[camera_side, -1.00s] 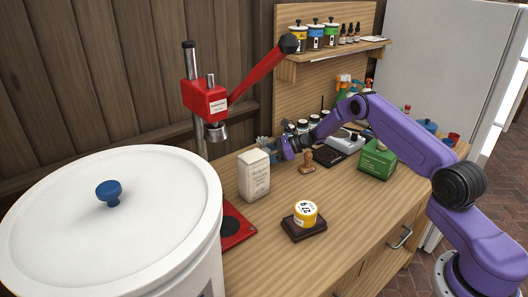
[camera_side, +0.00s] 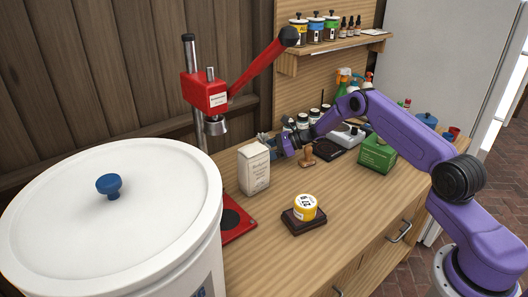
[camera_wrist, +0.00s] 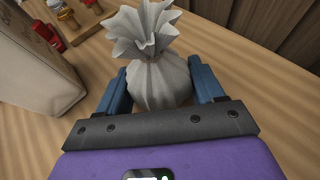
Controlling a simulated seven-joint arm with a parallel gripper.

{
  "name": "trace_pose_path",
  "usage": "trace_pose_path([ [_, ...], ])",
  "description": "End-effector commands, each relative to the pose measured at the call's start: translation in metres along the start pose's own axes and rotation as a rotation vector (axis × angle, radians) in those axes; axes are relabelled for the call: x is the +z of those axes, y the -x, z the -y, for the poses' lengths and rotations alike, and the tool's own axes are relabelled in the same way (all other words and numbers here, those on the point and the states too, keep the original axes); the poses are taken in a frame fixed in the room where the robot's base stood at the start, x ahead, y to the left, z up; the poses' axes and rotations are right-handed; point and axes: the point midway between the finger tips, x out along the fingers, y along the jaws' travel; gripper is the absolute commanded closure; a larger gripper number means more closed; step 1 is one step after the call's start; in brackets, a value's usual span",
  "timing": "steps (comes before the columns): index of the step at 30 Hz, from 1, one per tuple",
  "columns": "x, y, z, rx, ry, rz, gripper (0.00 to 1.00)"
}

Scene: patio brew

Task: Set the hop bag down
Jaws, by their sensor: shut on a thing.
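The hop bag (camera_wrist: 158,75) is a pale grey cloth pouch with a gathered, ruffled neck. In the wrist view it sits between the two blue fingers of my gripper (camera_wrist: 162,88), which is shut on it. In the side view my gripper (camera_side: 278,146) is low over the back of the wooden counter (camera_side: 340,195), just behind and right of a white paper sack. The hop bag is mostly hidden there by the sack and the fingers. I cannot tell whether its base touches the counter.
The white paper sack (camera_side: 254,168) stands close to my gripper. A wooden stamp (camera_side: 307,157) is right of it.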

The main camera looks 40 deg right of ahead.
Motion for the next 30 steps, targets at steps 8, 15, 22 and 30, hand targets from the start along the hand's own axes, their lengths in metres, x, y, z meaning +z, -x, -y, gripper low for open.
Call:
trace_pose_path([
  [8, -0.004, -0.002, 0.000, 0.000, 0.001, 0.001, 0.61],
  [15, -0.004, -0.002, 0.000, 0.000, 0.001, 0.000, 0.03],
  [22, -0.003, -0.001, 0.000, 0.000, 0.000, 0.000, 0.03],
  [30, 0.024, 0.010, 0.001, -0.001, 0.003, 0.001, 0.03],
])
